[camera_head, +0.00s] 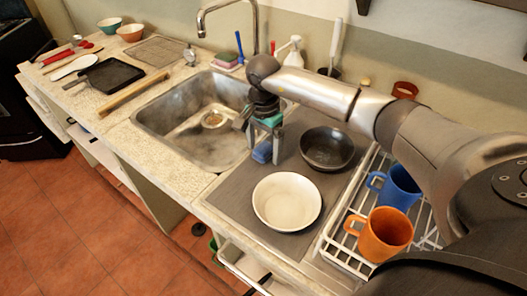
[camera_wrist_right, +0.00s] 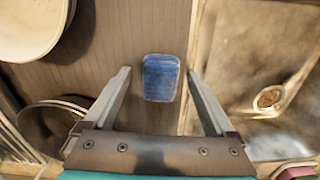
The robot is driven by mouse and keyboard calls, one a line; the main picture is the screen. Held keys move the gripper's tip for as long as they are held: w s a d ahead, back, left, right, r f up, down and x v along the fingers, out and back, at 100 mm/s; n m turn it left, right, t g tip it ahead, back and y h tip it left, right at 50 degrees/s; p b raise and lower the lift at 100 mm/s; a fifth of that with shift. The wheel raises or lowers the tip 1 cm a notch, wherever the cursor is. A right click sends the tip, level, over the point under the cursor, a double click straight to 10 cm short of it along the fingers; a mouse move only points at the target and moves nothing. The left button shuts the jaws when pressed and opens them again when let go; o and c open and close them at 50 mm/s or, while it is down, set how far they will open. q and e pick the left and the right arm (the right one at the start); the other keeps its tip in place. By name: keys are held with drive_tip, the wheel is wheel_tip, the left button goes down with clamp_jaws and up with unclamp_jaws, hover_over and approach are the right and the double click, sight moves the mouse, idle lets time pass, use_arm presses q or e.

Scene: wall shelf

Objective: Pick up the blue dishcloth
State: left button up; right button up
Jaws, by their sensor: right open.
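The blue dishcloth (camera_head: 261,154) is a small folded blue block lying on the grey mat just right of the sink. It also shows in the right wrist view (camera_wrist_right: 161,78), between the two finger lines and clear of both. My right gripper (camera_head: 264,148) is above the cloth, pointing down, with its fingers apart and nothing between them. In the head view it partly hides the cloth. My left gripper is not in view.
A cream bowl (camera_head: 287,202) and a dark bowl (camera_head: 327,148) stand on the mat (camera_head: 235,192). The metal sink (camera_head: 165,117) adjoins it on the left. A white rack (camera_head: 335,236) with a blue mug (camera_head: 397,187) and an orange mug (camera_head: 383,235) is at the right.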

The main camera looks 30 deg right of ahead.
sight(263, 147)
clamp_jaws()
idle(0.7)
drive_tip(key=shift+r, duration=0.15)
wheel_tip(263, 147, up, 20)
drive_tip(key=p, duration=0.2)
